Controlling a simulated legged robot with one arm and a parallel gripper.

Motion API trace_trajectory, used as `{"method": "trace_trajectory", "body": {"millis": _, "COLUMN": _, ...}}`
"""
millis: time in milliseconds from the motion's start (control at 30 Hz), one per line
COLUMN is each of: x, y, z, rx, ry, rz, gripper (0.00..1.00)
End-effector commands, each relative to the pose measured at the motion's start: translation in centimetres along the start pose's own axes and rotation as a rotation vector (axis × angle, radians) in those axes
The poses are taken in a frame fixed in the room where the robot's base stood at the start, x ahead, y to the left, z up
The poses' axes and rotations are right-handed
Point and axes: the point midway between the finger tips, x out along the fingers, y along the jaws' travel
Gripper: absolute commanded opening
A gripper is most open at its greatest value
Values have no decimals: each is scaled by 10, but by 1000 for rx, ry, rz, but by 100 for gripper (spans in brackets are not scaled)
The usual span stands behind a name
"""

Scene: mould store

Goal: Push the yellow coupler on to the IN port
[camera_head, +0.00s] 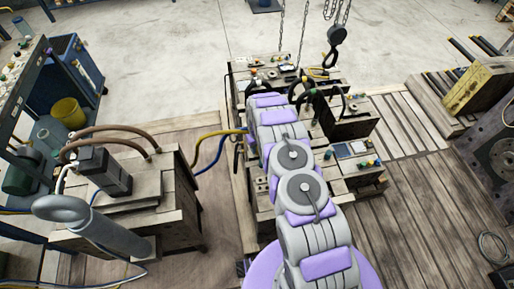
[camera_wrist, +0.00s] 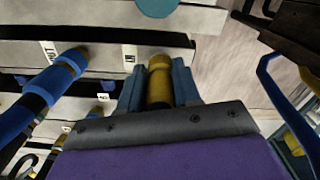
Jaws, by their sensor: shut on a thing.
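In the wrist view my gripper (camera_wrist: 157,72) has its two blue fingers shut on the yellow coupler (camera_wrist: 159,88), one finger on each side. The coupler's far end is at the face of a pale block (camera_wrist: 100,52), beside a small dark-marked label (camera_wrist: 130,58). I cannot read the label, and the port behind the coupler is hidden. I cannot tell whether the coupler touches the port or is seated on it. In the head view my arm covers my gripper and the coupler.
A blue and black hose with a yellow ring (camera_wrist: 72,62) meets the same block at left. A blue loop (camera_wrist: 275,85) is at right. In the head view, yellow (camera_head: 215,135) and blue (camera_head: 213,155) hoses cross the gap between benches. A chain hook (camera_head: 335,40) hangs beyond my arm.

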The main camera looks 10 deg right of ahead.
Motion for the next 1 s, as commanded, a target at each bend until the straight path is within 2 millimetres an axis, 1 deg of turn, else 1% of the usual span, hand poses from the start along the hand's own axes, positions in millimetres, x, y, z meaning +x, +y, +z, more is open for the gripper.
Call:
{"method": "trace_trajectory", "body": {"millis": 900, "x": 3, "y": 2, "z": 0, "rx": 1, "ry": -1, "rz": 0, "gripper": 0}}
{"method": "trace_trajectory", "body": {"millis": 933, "x": 3, "y": 2, "z": 0, "rx": 1, "ry": -1, "rz": 0, "gripper": 35}}
{"method": "trace_trajectory", "body": {"millis": 1000, "x": 4, "y": 2, "z": 0, "rx": 1, "ry": -1, "rz": 0, "gripper": 42}}
